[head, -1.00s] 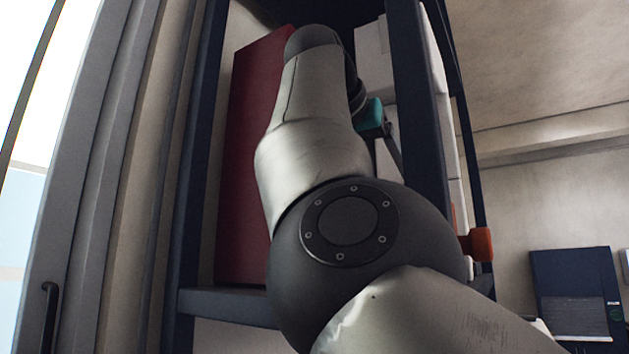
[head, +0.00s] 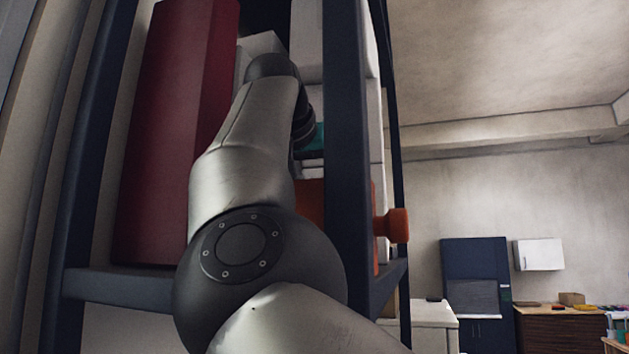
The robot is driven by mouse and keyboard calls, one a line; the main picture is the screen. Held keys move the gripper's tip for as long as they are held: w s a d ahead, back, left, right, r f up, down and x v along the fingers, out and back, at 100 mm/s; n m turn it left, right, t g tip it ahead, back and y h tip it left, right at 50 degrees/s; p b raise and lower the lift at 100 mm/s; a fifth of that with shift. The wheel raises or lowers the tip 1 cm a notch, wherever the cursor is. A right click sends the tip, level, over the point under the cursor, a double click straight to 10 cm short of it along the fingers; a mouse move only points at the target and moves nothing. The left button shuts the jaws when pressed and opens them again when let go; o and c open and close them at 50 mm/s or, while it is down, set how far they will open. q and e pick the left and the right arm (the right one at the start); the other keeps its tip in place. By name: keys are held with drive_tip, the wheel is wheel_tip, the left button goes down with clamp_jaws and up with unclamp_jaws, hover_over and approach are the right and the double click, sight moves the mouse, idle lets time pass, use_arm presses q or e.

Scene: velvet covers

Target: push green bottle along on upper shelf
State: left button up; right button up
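The shelf unit has dark blue posts (head: 347,150) and a shelf board (head: 118,287). My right arm (head: 240,170) comes in from the lower right and reaches up into the unit, covering much of it. Its gripper is hidden beyond the wrist. A small teal piece (head: 316,138) shows between my forearm and the post; I cannot tell whether it is part of the green bottle or of something else. No bottle shape is clearly visible. My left gripper is not in view.
A tall dark red box (head: 175,130) stands on the board left of my arm. White boxes (head: 306,45) and an orange object (head: 311,205) are behind and right of it. An orange knob (head: 393,226) sticks out at right. A blue cabinet (head: 476,270) stands far right.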

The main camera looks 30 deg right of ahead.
clamp_jaws()
idle(0.3)
idle(0.4)
